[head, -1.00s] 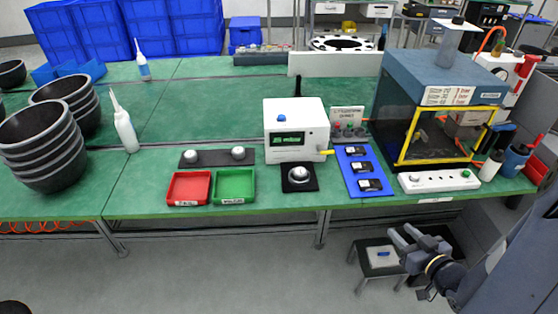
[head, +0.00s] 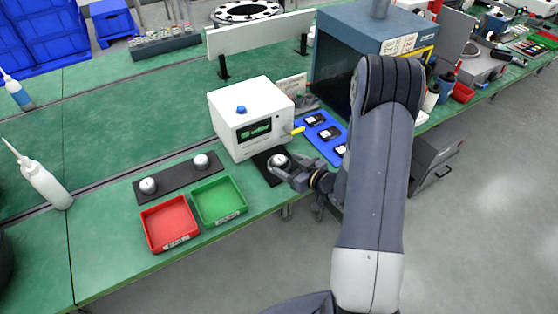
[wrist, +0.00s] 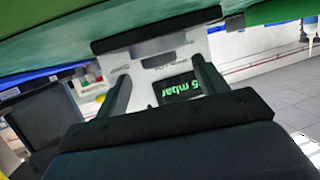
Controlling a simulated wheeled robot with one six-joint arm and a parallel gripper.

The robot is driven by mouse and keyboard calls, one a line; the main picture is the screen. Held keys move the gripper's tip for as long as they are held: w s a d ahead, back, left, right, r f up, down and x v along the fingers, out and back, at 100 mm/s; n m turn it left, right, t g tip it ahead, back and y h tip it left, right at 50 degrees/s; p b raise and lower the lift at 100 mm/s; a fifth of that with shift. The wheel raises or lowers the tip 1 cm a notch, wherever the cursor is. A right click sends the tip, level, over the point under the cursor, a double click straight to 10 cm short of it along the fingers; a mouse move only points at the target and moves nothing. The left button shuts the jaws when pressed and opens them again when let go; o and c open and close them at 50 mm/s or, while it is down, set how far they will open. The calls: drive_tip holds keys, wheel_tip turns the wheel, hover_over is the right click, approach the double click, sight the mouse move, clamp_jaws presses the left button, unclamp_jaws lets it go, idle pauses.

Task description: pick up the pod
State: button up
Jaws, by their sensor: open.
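A silver, round-topped pod (head: 279,159) sits on a small black mat (head: 264,168) in front of the white tester box (head: 247,120). Two similar pods (head: 148,186) (head: 201,161) stand on a dark strip (head: 177,181) to the left. My gripper (head: 290,174) is beside the pod on the mat, at its near right side, and partly overlaps it in the head view. In the wrist view my gripper (wrist: 160,70) has its two fingers apart. The tester box's green display (wrist: 180,88) shows between them. I cannot make out the pod clearly in the wrist view.
A red tray (head: 170,224) and a green tray (head: 219,201), both empty, lie at the table's front edge. A blue board (head: 331,146) with black modules is right of the mat. A blue-grey cabinet (head: 345,35) stands behind.

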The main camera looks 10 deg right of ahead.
sight(280, 161)
drive_tip(key=shift+x, duration=1.4)
drive_tip(key=shift+c, duration=0.2)
drive_tip(key=c, duration=1.1)
drive_tip(key=shift+r, duration=0.1)
